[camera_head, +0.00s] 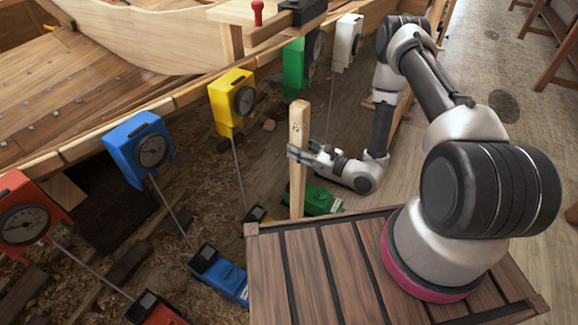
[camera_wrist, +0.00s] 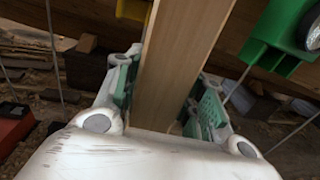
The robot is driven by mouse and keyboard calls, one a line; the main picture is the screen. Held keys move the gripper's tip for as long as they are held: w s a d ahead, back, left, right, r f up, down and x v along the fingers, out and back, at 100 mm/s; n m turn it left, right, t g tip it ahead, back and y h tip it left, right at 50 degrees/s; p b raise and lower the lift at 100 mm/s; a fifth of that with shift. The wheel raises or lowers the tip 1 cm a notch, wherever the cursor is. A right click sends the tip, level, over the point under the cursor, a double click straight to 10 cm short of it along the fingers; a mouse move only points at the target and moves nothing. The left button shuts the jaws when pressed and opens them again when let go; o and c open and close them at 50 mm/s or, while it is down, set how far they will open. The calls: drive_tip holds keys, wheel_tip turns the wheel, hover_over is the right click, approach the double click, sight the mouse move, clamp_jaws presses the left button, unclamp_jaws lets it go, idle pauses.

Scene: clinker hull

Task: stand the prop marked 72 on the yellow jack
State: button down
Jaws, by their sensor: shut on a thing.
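The prop (camera_head: 297,185) is a pale wooden post, upright in the head view. Small marks show near its top, but I cannot read the number. My gripper (camera_head: 299,154) is shut on it below its top. In the wrist view the prop (camera_wrist: 182,55) stands between the greenish finger pads of my gripper (camera_wrist: 166,92). The yellow jack (camera_head: 258,215) is low on the ground just left of the prop's lower part, and only a small part shows. The prop's foot is hidden behind the deck edge, so I cannot tell what it touches.
Yellow (camera_head: 232,101), blue (camera_head: 139,149), red (camera_head: 31,211), green (camera_head: 293,66) and white (camera_head: 347,42) gauges hang along the hull edge, with thin rods below. A green jack (camera_head: 316,200) is right of the prop; a blue jack (camera_head: 219,276) is left. Wooden blocks litter the ground.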

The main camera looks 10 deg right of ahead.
drive_tip(key=s+a+f+n+g+y, duration=0.1)
drive_tip(key=s+a+f, duration=0.3)
drive_tip(key=w+a+f, duration=0.3)
drive_tip(key=w+a, duration=0.4)
drive_tip(key=a, duration=0.1)
drive_tip(key=w+a+f, duration=0.3)
drive_tip(key=w+a, duration=0.3)
drive_tip(key=a, duration=0.3)
drive_tip(key=shift+w+f, duration=0.35)
idle(2.1)
drive_tip(key=shift+f, duration=0.35)
idle(0.7)
drive_tip(key=shift+w+a, duration=0.1)
drive_tip(key=shift+a, duration=0.05)
idle(0.6)
drive_tip(key=c, duration=0.8)
unclamp_jaws()
